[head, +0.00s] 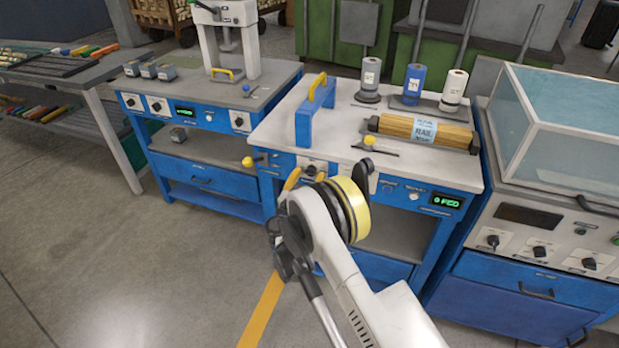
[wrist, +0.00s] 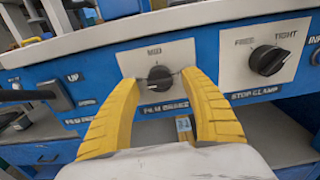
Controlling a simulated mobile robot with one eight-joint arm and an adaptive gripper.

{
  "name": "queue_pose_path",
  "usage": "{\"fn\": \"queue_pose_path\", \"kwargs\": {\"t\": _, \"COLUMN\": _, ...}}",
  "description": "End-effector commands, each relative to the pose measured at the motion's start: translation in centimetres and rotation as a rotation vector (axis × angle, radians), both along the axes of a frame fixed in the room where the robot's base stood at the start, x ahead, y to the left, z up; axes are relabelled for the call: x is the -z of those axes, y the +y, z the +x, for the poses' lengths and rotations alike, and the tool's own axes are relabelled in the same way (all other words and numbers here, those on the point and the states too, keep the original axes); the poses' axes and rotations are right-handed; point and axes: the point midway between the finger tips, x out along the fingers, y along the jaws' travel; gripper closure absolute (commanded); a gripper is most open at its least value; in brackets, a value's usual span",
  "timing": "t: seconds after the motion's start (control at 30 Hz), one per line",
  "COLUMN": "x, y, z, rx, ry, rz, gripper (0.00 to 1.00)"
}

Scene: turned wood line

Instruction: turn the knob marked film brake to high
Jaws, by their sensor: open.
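The film brake knob (wrist: 160,78) is a black knob on a white plate marked MID above it, with a FILM BRAKE label (wrist: 166,108) below, in the wrist view. The knob's pointer direction is hard to read. My gripper (wrist: 158,80) has yellow fingers, spread open, one on each side of the knob; I cannot tell whether they touch it. In the head view my gripper (head: 298,176) is at the front panel of the middle blue bench (head: 268,128), and my arm hides part of that panel.
Right of it is the stop clamp knob (wrist: 269,60), marked FREE and TIGHT. A lever with a yellow ball (head: 248,161) sticks out at the left of the panel. A wrapped rail bundle (head: 395,127) and film rolls (head: 412,84) are on the bench top. Open floor lies at left.

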Motion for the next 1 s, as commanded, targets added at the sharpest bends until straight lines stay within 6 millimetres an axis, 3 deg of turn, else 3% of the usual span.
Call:
{"fn": "queue_pose_path", "kwargs": {"t": 0.33, "x": -0.08, "y": -0.16, "z": 0.58, "rx": 0.000, "ry": 0.000, "rz": 0.001, "gripper": 0.47}}
{"fn": "queue_pose_path", "kwargs": {"t": 0.37, "x": -0.08, "y": -0.17, "z": 0.57, "rx": 0.000, "ry": 0.000, "rz": 0.001, "gripper": 0.51}}
{"fn": "queue_pose_path", "kwargs": {"t": 0.5, "x": -0.08, "y": -0.17, "z": 0.55, "rx": 0.000, "ry": 0.000, "rz": 0.001, "gripper": 0.94}}
{"fn": "queue_pose_path", "kwargs": {"t": 0.53, "x": -0.07, "y": -0.17, "z": 0.55, "rx": 0.000, "ry": 0.000, "rz": 0.001, "gripper": 1.00}}
{"fn": "queue_pose_path", "kwargs": {"t": 1.0, "x": -0.05, "y": -0.17, "z": 0.55, "rx": 0.000, "ry": -0.026, "rz": 0.090, "gripper": 1.00}}
